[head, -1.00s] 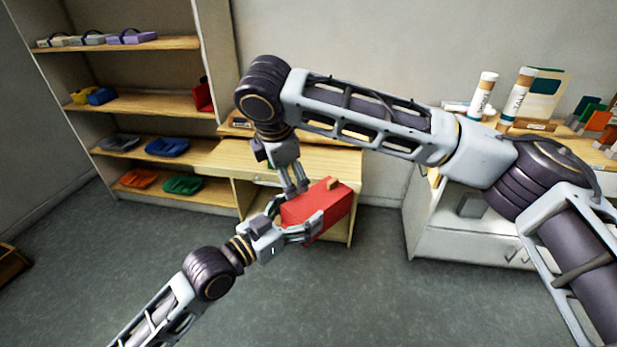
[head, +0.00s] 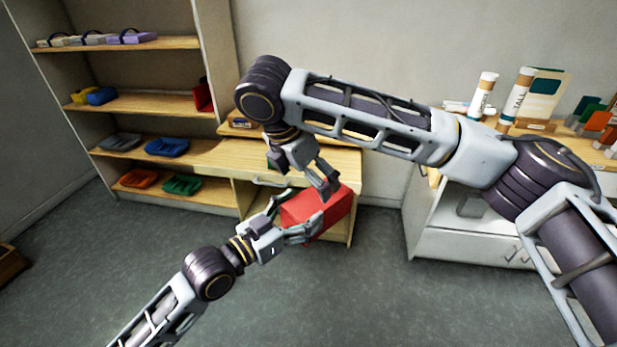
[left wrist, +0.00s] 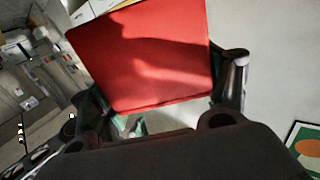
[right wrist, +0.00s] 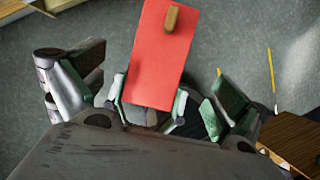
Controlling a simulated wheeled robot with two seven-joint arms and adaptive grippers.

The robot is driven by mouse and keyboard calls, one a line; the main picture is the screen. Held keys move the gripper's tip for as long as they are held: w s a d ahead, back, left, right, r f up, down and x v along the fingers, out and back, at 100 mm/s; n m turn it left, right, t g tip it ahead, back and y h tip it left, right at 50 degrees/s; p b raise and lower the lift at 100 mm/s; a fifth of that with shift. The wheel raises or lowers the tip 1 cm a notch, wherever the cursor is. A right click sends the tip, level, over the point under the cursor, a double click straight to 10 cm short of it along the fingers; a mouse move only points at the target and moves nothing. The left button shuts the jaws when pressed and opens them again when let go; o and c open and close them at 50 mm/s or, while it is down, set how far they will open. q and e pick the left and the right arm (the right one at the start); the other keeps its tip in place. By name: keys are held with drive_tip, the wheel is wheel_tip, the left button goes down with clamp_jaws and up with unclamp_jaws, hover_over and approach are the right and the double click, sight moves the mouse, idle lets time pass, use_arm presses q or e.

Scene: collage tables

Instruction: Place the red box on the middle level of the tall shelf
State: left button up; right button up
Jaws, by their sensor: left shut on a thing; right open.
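The red box (head: 330,212) is held in the air by my left gripper (head: 297,214), whose fingers close around its near left end. In the left wrist view the box (left wrist: 145,55) fills the space between the fingers. My right gripper (head: 329,182) is open, just above the box's upper side. In the right wrist view the box (right wrist: 160,60) shows beyond its spread fingers, with a small wooden knob (right wrist: 171,18) on its face. Whether the right fingers touch the box cannot be told. The tall shelf (head: 215,60) stands at the left; its middle board (head: 150,104) carries yellow, blue and red items.
A low wooden desk (head: 225,160) stands beside the shelf, behind the box. A white cabinet (head: 450,245) with tubes and cards stands at the right. Trays lie on the lower shelf boards. The grey floor (head: 330,300) in front is clear.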

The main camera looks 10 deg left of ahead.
sight(322, 205)
drive_tip(key=shift+f, duration=0.15)
drive_tip(key=shift+x, duration=5.9)
drive_tip(key=shift+c, duration=0.4)
use_arm(q)
drive_tip(key=shift+r, duration=0.1)
use_arm(e)
drive_tip(key=c, duration=1)
use_arm(q)
drive_tip(key=o, duration=1.1)
use_arm(e)
drive_tip(key=shift+c, duration=0.5)
use_arm(q)
drive_tip(key=shift+w+r, duration=0.1)
drive_tip(key=shift+r, duration=4.8)
